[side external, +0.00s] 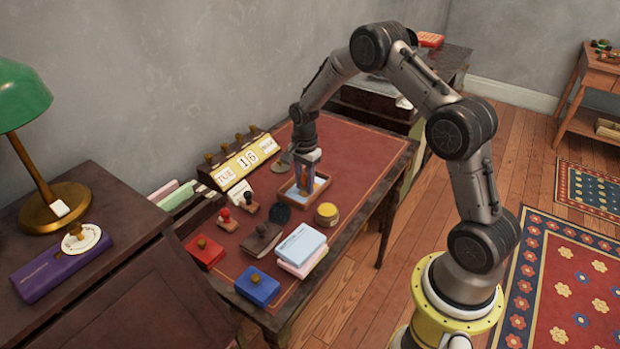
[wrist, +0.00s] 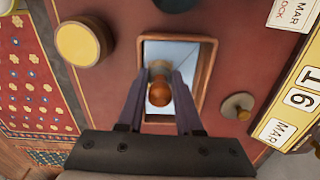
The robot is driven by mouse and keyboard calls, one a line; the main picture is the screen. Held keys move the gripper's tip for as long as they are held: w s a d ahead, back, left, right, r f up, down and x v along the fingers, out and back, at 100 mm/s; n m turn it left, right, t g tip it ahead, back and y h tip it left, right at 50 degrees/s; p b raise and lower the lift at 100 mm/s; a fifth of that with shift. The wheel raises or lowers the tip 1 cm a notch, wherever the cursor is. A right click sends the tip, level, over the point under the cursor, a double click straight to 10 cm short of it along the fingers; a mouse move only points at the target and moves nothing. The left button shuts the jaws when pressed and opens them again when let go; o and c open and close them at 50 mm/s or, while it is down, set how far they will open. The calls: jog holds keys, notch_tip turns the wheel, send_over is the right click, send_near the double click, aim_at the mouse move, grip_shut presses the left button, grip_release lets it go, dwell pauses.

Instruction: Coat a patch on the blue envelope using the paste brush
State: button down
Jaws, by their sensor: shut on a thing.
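My gripper (side external: 307,183) points down over a small wooden tray (side external: 292,194) on the red desk top. In the wrist view its fingers (wrist: 159,82) are closed around a tool with a rounded orange-brown wooden handle, which looks like the paste brush (wrist: 159,93). The brush's lower end is mostly hidden, so I cannot tell whether it touches anything. A flat pale blue piece, apparently the blue envelope (wrist: 185,54), lies inside the tray (wrist: 211,62), under the brush. A round yellow-topped pot (side external: 327,212) stands beside the tray and also shows in the wrist view (wrist: 83,44).
A pale blue and pink stack (side external: 301,245) lies in front of the tray. A yellow date display (side external: 243,161) stands behind it. Red (side external: 205,254) and blue (side external: 257,289) knobbed blocks and small stamps (side external: 226,223) crowd the left side. The desk's right part is clear.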

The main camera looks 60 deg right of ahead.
jog(key=shift+a, duration=0.9)
notch_tip(320, 180, up, 8)
jog(key=shift+d, duration=0.1)
